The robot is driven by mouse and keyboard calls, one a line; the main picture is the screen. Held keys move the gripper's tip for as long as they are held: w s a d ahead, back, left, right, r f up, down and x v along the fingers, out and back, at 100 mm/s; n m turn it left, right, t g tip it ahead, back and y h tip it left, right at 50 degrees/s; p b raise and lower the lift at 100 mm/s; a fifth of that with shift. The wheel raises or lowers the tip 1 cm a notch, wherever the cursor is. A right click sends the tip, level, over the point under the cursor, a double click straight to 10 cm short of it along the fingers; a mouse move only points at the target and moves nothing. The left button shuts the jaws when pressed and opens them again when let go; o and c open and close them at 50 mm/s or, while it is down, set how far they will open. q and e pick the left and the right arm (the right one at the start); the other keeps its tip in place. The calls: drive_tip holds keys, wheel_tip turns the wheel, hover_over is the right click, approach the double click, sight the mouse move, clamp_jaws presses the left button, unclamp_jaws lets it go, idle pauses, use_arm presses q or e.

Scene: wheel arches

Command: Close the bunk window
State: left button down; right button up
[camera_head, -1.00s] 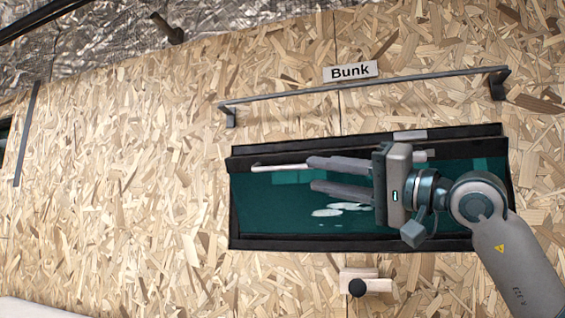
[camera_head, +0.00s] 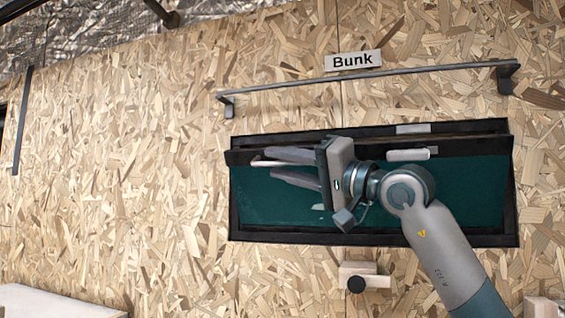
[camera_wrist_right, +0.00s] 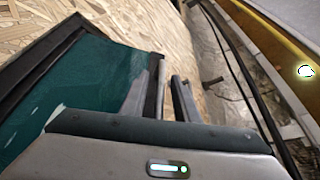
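The bunk window (camera_head: 430,238) is a dark-framed opening with a teal pane, set in the chipboard wall below the "Bunk" label (camera_head: 353,60). A dark bar with pale handle pieces (camera_head: 408,155) runs along its upper part. My right gripper (camera_head: 268,162) is in front of the window's left half, fingers pointing left. Its fingers are apart; one is near the bar and one is lower, over the teal pane. In the right wrist view, the dark bar (camera_wrist_right: 154,85) shows between the two fingers (camera_wrist_right: 160,98); contact is unclear. My left gripper is out of view.
A grey rail (camera_head: 370,76) on brackets runs above the window. A wooden block with a black knob (camera_head: 356,284) sits below it. A pale surface (camera_head: 50,303) is at the lower left.

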drive_tip(key=shift+c, duration=0.7)
clamp_jaws()
drive_tip(key=shift+r, duration=0.1)
drive_tip(key=w+r+m+p, duration=0.1)
drive_tip(key=w, duration=0.1)
drive_tip(key=w+d+r+m+h+p, duration=0.1)
drive_tip(key=w+r+m+p, duration=0.1)
drive_tip(key=w+d+r+m+h+p, duration=0.1)
drive_tip(key=w+m, duration=0.1)
drive_tip(key=shift+w+d+r+p, duration=0.1)
drive_tip(key=shift+r+p, duration=0.05)
drive_tip(key=shift+p, duration=0.25)
drive_tip(key=shift+w+d+r+m+p, duration=0.1)
drive_tip(key=shift+w+d+m+p, duration=0.1)
drive_tip(key=shift+w+m+p, duration=0.5)
drive_tip(key=shift+d, duration=0.1)
